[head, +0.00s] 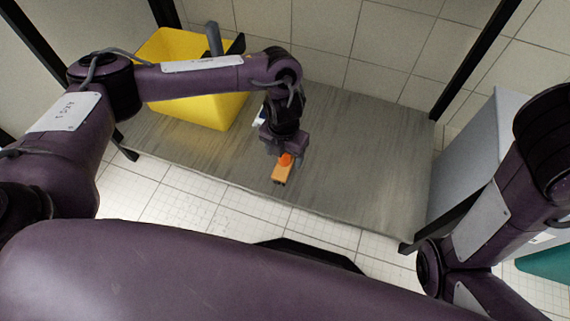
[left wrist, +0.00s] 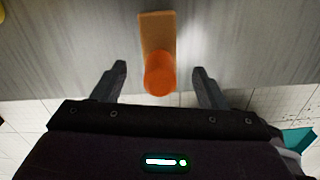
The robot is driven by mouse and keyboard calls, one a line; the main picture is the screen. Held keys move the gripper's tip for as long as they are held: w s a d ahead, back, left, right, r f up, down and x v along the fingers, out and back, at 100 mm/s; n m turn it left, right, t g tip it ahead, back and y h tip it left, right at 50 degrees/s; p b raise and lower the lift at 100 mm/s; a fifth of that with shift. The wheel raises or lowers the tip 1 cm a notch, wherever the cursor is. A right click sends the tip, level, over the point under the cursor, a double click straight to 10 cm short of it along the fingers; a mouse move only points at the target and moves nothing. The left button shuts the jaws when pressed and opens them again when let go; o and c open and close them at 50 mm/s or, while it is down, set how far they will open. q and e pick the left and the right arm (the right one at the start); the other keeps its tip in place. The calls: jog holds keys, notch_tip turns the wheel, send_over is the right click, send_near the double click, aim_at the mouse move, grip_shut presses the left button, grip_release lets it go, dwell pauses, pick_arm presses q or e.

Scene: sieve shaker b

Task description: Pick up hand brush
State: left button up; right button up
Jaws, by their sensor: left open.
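The hand brush shows in the left wrist view as a tan wooden block (left wrist: 156,32) with a round orange handle end (left wrist: 160,76) towards me. In the head view the orange part of the brush (head: 282,168) shows just below my left gripper (head: 284,153), near the front edge of the shelf. In the left wrist view my left gripper (left wrist: 160,86) is open, with one finger on each side of the orange end and a gap on both sides. The brush's far side is partly hidden by the arm in the head view. My right arm shows at the right, its gripper out of view.
A grey shelf (head: 360,140) lies under the brush, with free room to its right. A yellow bin (head: 215,110) with a grey handle-like thing (head: 213,38) stands at the back left. A small white and blue item (head: 259,117) lies beside the arm. Dark posts frame the shelf.

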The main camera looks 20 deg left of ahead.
aim_at(285, 161)
pick_arm(q)
notch_tip(285, 161, down, 4)
jog(key=b, duration=0.3)
jog(key=shift+w+f, duration=0.15)
jog(key=shift+f, duration=0.05)
jog(key=shift+r, duration=0.1)
jog(key=c, duration=1.1)
jog(key=shift+c, duration=0.2)
